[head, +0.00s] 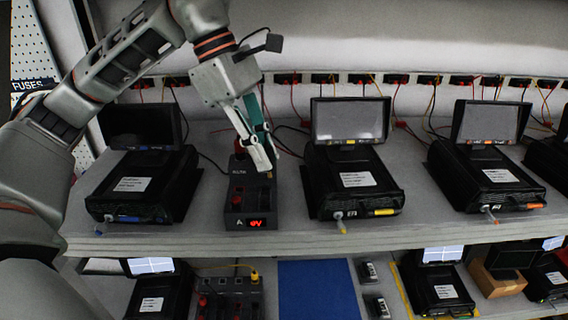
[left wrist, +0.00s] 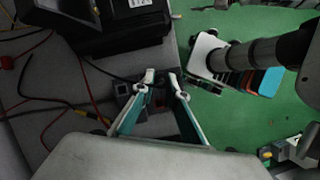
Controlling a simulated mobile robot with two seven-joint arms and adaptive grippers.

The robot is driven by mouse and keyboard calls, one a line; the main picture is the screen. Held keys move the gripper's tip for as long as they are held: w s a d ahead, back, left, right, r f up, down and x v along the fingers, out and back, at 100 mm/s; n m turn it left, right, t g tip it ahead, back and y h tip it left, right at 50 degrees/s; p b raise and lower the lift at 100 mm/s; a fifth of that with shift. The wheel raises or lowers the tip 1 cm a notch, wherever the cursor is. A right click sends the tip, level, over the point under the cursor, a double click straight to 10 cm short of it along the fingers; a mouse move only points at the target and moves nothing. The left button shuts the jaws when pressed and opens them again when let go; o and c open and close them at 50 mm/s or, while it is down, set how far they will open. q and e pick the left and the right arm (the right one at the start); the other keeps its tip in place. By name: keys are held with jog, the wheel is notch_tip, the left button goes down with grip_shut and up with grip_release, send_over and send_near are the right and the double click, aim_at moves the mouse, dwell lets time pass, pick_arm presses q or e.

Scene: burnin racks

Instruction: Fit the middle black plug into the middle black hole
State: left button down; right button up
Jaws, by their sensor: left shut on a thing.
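My left gripper (head: 262,166) reaches down over a black socket box (head: 250,197) with red knobs and a red lit display, on the upper shelf. Its fingers are shut on a small dark thing, probably the middle black plug, which the fingertips mostly hide. The left wrist view shows the fingertips (left wrist: 163,80) a little apart, above the same box (left wrist: 160,122). The middle black hole lies under or behind the fingers and cannot be made out. Whether the plug touches the box cannot be told. My right gripper is not in view.
Black devices with screens stand left (head: 143,186) and right (head: 352,181) of the box, close by. Loose red and dark cables lie behind it. The shelf's front edge (head: 300,241) is just before it. Below, another socket box (head: 228,298) and a blue mat (head: 316,290) show.

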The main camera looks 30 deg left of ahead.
pick_arm(q)
jog(key=shift+w+a+f+n, duration=0.1)
jog(key=shift+a+f+n, duration=0.15)
jog(key=shift+f, duration=0.35)
jog(key=shift+a+f+n, duration=0.2)
jog(key=shift+f+n, duration=0.05)
jog(key=shift+f, duration=0.35)
jog(key=shift+a+y, duration=0.25)
jog(key=shift+y, duration=0.25)
dwell(0.4)
jog(key=shift+d+f, duration=0.1)
jog(key=shift+d, duration=0.1)
dwell(0.4)
